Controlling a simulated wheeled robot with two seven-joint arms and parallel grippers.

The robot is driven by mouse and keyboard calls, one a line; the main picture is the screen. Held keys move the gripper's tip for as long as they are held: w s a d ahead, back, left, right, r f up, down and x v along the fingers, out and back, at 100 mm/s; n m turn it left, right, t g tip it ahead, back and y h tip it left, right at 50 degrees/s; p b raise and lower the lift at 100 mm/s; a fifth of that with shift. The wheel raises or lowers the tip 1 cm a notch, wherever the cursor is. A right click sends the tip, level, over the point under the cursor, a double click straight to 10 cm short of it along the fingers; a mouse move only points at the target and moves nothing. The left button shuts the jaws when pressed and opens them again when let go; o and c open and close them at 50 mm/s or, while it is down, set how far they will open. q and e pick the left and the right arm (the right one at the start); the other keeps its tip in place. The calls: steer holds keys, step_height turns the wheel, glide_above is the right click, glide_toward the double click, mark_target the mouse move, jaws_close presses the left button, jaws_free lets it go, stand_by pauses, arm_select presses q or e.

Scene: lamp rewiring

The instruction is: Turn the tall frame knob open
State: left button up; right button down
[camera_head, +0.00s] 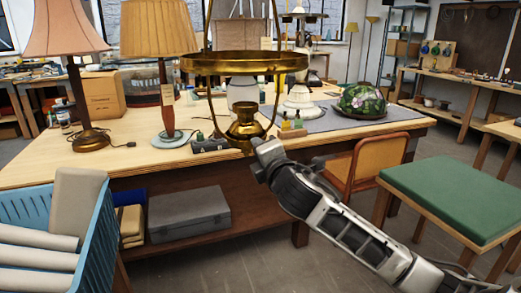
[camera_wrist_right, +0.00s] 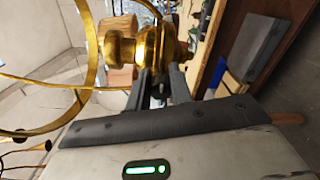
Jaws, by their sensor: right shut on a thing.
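The tall brass frame (camera_head: 245,62) is in the middle of the head view, with a wide ring and a brass burner (camera_head: 243,127) low inside it. My right gripper (camera_head: 262,146) reaches up from the lower right to the foot of the burner. In the right wrist view, the fingers of my right gripper (camera_wrist_right: 160,78) are shut at the base of a turned brass part (camera_wrist_right: 152,46). The knob itself is mostly hidden between the fingers, and its turn angle cannot be told. My left gripper is not in view.
Two shaded lamps (camera_head: 160,35) (camera_head: 66,30) stand on the wooden bench at left. A small dark object (camera_head: 210,145) lies beside the burner. A dark floral shade (camera_head: 363,99) rests on a grey mat. A green-topped stool (camera_head: 450,195) and a blue crate (camera_head: 98,240) stand in front.

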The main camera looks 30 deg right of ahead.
stand_by(0.4)
steer(key=c, duration=1.3)
jaws_free()
steer(key=shift+o, duration=0.2)
